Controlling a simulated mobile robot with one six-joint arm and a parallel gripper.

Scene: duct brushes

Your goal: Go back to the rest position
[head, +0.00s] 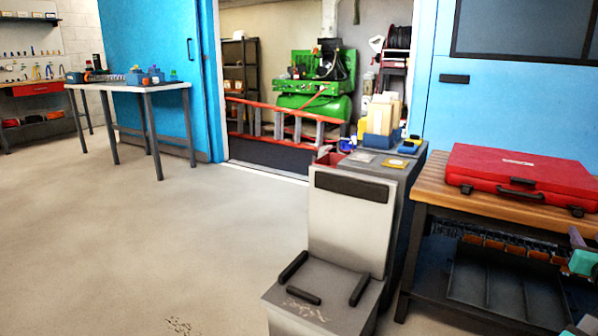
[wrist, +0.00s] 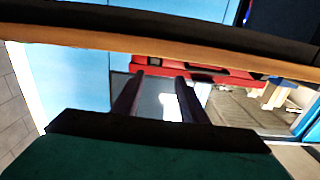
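My gripper (wrist: 160,80) shows in the wrist view with its two dark fingers apart and nothing between them. Beyond the fingers, a red case (wrist: 200,66) and blue door panels (wrist: 85,72) show, and the view looks tilted or turned over. In the head view, teal and purple parts of my arm (head: 582,262) show at the right edge, in front of the wooden workbench (head: 440,196). The fingers cannot be made out in the head view.
The red case (head: 520,178) lies shut on the workbench. A grey cabinet with a slanted front (head: 345,228) stands left of it, with boxes on top. A white table (head: 130,88) stands at the back left. The floor (head: 150,230) at left is clear.

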